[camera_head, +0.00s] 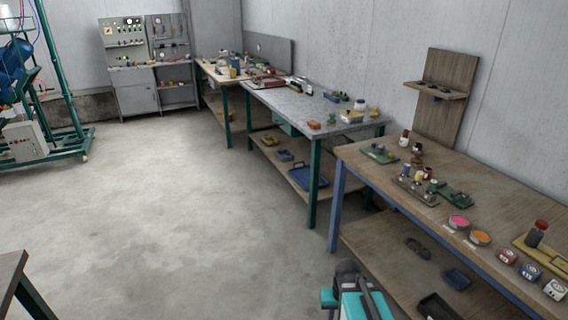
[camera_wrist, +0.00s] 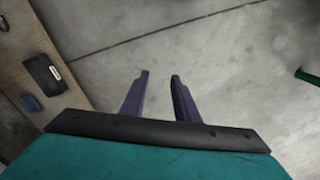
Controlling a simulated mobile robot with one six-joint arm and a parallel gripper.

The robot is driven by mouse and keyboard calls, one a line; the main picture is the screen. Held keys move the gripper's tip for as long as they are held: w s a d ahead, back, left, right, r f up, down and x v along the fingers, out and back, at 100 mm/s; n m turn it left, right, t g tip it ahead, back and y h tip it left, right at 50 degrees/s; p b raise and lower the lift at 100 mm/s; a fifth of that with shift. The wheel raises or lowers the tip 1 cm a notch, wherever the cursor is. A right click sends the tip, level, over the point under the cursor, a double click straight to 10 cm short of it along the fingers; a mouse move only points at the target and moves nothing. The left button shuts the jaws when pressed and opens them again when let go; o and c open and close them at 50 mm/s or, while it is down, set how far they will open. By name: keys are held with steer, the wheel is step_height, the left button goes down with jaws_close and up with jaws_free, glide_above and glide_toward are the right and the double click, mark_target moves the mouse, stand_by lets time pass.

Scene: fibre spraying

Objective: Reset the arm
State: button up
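My gripper (camera_wrist: 160,88) shows in the wrist view with its two dark purple fingers apart and nothing between them. It points down over bare grey concrete floor. In the head view, teal and dark grey parts of my arm (camera_head: 358,303) show at the bottom, left of the near wooden workbench. The fingers cannot be made out in the head view.
The wooden workbench (camera_head: 395,190), with bottles, trays and tins on top, runs along the right. Its lower shelf holds a black tray (camera_head: 437,307). Grey-topped workbench (camera_head: 290,101) stands beyond. A table corner (camera_head: 10,272) juts in bottom left. The middle floor is clear.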

steer(key=s+f+g+b, duration=0.5)
steer(key=s+f+b, duration=0.5)
steer(key=s+f, duration=1.6)
step_height(320, 180, down, 2)
steer(key=shift+s+a+f+g, duration=0.1)
steer(key=shift+s+a+g, duration=0.1)
steer(key=shift+a+g, duration=0.15)
steer(key=shift+d, duration=0.15)
